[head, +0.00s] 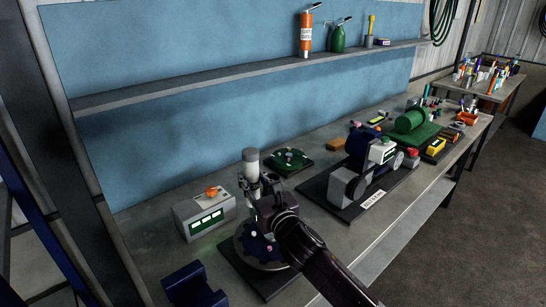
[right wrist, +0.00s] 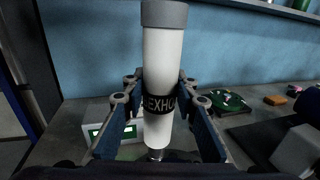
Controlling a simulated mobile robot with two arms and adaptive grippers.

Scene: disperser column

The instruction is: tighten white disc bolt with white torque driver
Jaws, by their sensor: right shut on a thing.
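The white torque driver (head: 250,156), with a grey cap and a black lettered band, stands upright in my right gripper (head: 253,190). In the right wrist view the fingers close on both sides of the driver (right wrist: 164,60) around its band. Its narrow metal tip points down, and its end is hidden. Below the gripper is a round metal disc unit (head: 243,250) with a dark blue part on a black base plate. Small pale spots show on it, but I cannot tell which is the white disc bolt. Whether the tip touches a bolt is hidden. My left gripper is not in view.
A grey box with green displays and an orange knob (head: 204,214) stands left of the disc unit. A dark blue cradle (head: 194,287) is at the front left. A green round board (head: 290,160) and a motor assembly on a black plate (head: 350,184) lie to the right.

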